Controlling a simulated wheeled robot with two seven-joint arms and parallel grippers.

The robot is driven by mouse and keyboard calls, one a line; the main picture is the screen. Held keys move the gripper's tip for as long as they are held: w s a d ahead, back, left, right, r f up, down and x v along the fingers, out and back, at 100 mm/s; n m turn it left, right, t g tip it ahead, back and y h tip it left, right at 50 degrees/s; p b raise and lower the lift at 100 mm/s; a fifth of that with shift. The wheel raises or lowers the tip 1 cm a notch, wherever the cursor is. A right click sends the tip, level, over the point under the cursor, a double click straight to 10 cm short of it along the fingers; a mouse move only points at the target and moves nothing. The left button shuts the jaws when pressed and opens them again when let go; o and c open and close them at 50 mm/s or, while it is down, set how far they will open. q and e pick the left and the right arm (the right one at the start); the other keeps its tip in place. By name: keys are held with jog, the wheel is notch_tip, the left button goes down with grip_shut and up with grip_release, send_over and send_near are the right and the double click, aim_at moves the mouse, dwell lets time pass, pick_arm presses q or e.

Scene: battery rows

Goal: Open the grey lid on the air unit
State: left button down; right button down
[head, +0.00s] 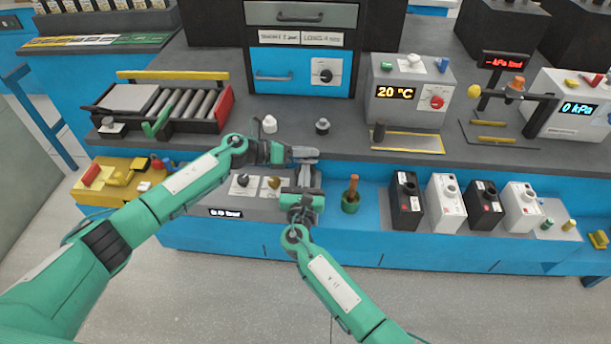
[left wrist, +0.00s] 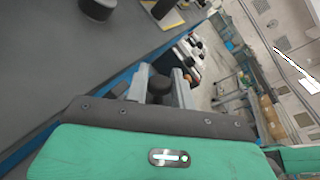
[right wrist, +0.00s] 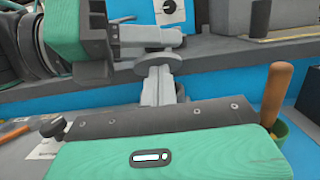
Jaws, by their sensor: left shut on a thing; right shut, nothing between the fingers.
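The grey unit (head: 216,203) sits in the front ledge, with a small black label that seems to include the word "Air" and two knobs on its top. Its right end is hidden behind my grippers, and I cannot make out a separate lid. My left gripper (head: 304,154) is above the unit's right end, shut on a dark round piece (left wrist: 159,86) seen between its fingers in the left wrist view. My right gripper (head: 305,176) is shut and empty, pointing up just below the left fingers. In the right wrist view the two grippers' fingers (right wrist: 158,75) are very close; I cannot tell whether they touch.
A green cup (head: 350,204) with a wooden-handled tool stands just right of my right gripper. Several black and white boxes (head: 446,205) stand further right. A white knob (head: 269,124) and a dark knob (head: 322,126) stand behind on the grey bench. A yellow tray (head: 120,185) is at left.

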pick_arm(q)
jog(key=c, duration=1.3)
grip_release()
jog(key=shift+s+f, duration=0.2)
pick_arm(e)
jog(key=shift+w+r, duration=0.25)
jog(key=shift+r, duration=0.2)
pick_arm(q)
jog(key=shift+o, duration=0.2)
pick_arm(e)
jog(key=shift+s+f, duration=0.1)
